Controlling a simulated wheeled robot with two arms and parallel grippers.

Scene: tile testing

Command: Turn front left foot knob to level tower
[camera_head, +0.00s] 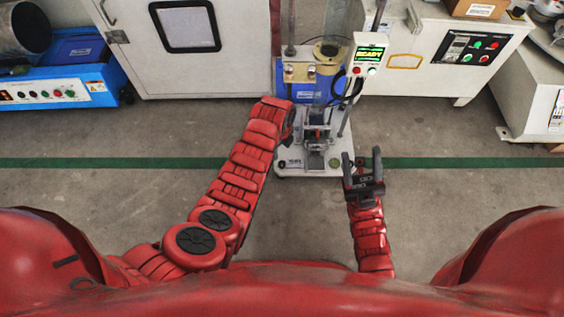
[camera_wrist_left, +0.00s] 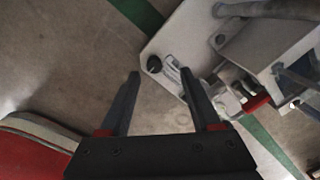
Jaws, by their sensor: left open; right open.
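The tower (camera_head: 312,92) stands on a white base plate (camera_head: 312,168) with a READY display on its right. A small dark knob (camera_head: 282,166) sits at the plate's front left corner. The left wrist view shows a black round knob (camera_wrist_left: 153,64) on a corner of the white plate, between and beyond the fingertips. My left gripper (camera_wrist_left: 158,74) is open and empty there, and appears apart from the knob. In the head view its fingers are largely hidden by my arm. My right gripper (camera_head: 363,158) is open and empty, right of the base plate.
A blue machine (camera_head: 70,80) and a white cabinet (camera_head: 180,50) stand at the left and back. A white control cabinet (camera_head: 450,50) stands at the right. A green floor line (camera_head: 110,162) passes by the base. The grey floor in front is clear.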

